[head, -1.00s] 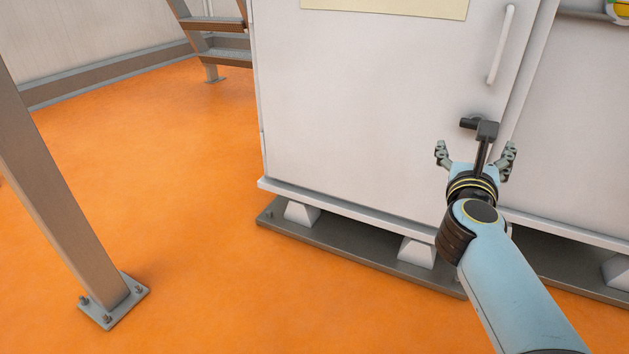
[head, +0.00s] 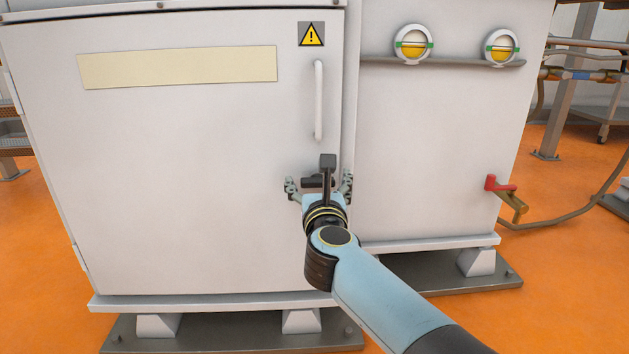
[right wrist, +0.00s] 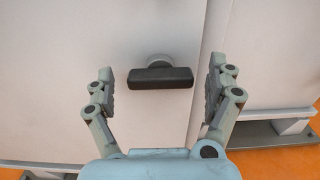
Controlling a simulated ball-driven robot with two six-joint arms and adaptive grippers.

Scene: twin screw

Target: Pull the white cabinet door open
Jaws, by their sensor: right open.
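The white cabinet door (head: 190,160) looks closed, flush with its frame. It has an upright white bar handle (head: 319,100) near its right edge. Below that is a black T-shaped latch handle (head: 314,182), which also shows in the right wrist view (right wrist: 160,78) on a round grey base. My right gripper (head: 319,186) is open in front of the door. In the right wrist view its two fingers (right wrist: 162,82) stand on either side of the black latch handle, with a gap on both sides. My left gripper is not in view.
A right-hand cabinet section (head: 430,140) carries two round yellow gauges and a grey rail. A red valve handle (head: 499,184) sticks out at its right side. The cabinet stands on feet on a grey plinth (head: 190,345). Orange floor (head: 35,260) is clear at the left.

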